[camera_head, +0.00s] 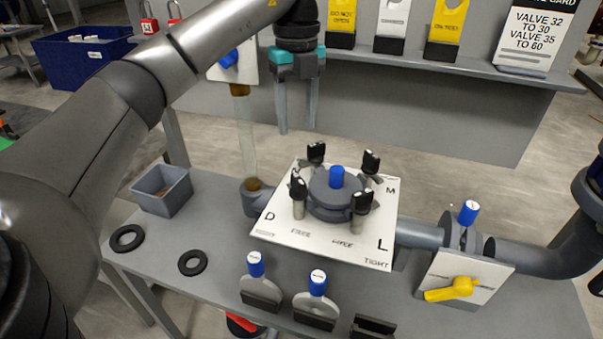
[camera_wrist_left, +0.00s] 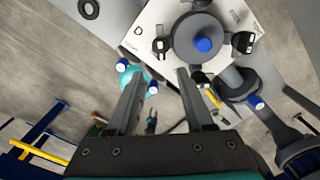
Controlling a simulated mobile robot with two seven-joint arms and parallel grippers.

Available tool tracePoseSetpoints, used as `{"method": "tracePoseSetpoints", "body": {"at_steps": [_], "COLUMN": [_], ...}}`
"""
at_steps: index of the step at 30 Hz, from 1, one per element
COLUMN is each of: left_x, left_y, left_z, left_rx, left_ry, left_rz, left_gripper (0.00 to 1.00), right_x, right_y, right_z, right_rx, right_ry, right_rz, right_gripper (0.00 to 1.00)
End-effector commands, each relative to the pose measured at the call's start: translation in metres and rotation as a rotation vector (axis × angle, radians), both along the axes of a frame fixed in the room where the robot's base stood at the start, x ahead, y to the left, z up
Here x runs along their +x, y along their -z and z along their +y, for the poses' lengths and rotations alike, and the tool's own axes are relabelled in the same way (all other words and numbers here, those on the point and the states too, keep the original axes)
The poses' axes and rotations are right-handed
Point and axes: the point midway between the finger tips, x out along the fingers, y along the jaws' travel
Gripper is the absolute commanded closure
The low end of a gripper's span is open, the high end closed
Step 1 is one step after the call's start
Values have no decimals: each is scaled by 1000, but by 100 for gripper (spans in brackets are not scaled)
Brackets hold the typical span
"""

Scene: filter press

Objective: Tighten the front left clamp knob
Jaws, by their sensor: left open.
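The round grey filter lid (camera_head: 331,207) with a blue centre knob (camera_head: 337,177) sits on a white lettered plate (camera_head: 375,245). Several black clamp knobs stand around it. The front left clamp knob (camera_head: 298,188) stands upright by the letter D; the knob nearest the D shows in the wrist view (camera_wrist_left: 160,47). My left gripper (camera_head: 297,126) hangs fingers down, open and empty, behind and above the lid, apart from the knobs. In the left wrist view its fingers (camera_wrist_left: 160,75) are spread with nothing between them. My right gripper is not in view.
A clear sight tube (camera_head: 243,135) rises just left of the plate. A grey bin (camera_head: 161,190) and black rings (camera_head: 193,262) lie to the left. Blue-topped tools (camera_head: 317,283) stand at the bench front. A yellow-handled valve (camera_head: 454,289) is at right.

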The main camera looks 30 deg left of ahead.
Motion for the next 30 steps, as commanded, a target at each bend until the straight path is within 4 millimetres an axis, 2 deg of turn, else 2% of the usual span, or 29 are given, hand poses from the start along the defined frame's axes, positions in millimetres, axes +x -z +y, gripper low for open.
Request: {"method": "tracePoseSetpoints", "body": {"at_steps": [1, 5, 12, 18, 24, 30], "left_x": [-1, -1, -1, 0, 0, 0], "left_y": [13, 38, 87, 119, 133, 135], "left_z": [-1, -1, -1, -1, -1, -1], "left_rx": [-2, -3, -2, -3, -3, -3], "left_ry": [3, 4, 4, 4, 4, 4], "left_rz": [4, 5, 5, 2, -1, -1], "left_gripper": [48, 48, 48, 48, 48, 48], "right_x": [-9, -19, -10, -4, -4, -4], "right_y": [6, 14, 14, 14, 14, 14], "right_z": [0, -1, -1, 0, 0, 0], "right_rx": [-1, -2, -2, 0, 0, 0], "right_ry": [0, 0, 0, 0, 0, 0], "right_rz": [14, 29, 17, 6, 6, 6], "right_gripper": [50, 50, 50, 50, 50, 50]}}
